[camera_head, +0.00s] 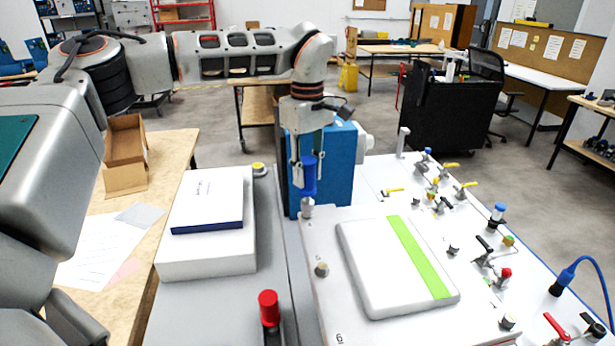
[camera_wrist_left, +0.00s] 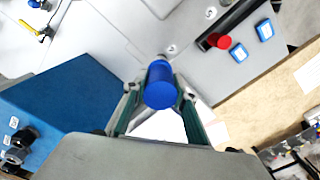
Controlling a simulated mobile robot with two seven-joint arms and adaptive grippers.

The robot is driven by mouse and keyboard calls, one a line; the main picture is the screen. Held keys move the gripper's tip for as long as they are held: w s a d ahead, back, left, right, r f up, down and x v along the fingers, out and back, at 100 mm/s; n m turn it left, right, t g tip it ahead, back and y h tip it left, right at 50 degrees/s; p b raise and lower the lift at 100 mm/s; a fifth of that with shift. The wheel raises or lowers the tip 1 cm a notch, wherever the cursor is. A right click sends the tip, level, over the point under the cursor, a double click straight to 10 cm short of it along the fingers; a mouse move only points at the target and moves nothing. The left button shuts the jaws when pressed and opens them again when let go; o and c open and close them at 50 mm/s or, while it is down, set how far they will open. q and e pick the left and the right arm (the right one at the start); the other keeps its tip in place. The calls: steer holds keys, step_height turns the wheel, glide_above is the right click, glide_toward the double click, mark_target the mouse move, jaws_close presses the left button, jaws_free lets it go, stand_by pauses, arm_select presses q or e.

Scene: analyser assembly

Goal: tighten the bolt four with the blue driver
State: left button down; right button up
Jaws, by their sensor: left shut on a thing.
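My left gripper (camera_head: 308,158) points down and is shut on the blue driver (camera_head: 309,178), which stands upright. In the left wrist view the blue driver (camera_wrist_left: 160,88) sits between the two fingertips (camera_wrist_left: 160,92). A silver part (camera_head: 307,208) shows right below the driver, at the far left corner of the grey plate (camera_head: 325,308); I cannot tell whether it is the driver's tip or a bolt head. Another bolt-like post (camera_head: 321,269) stands at the plate's left edge, and one (camera_head: 508,321) at its near right. I cannot read which is bolt four. My right gripper is not in view.
A blue box (camera_head: 340,170) stands close behind the gripper. A white block (camera_head: 205,262) carrying a white-and-blue box (camera_head: 208,205) lies left. A red-capped tool (camera_head: 268,305) stands in front. A white pad with a green stripe (camera_head: 405,245) lies on the plate; several valves stand right.

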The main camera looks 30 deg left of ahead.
mark_target(307, 160)
arm_select(q)
steer(key=shift+s+r, duration=0.25)
steer(key=shift+r, duration=0.4)
steer(key=shift+w+r, duration=0.2)
steer(key=shift+s+r, duration=0.1)
steer(key=shift+r, duration=1.35)
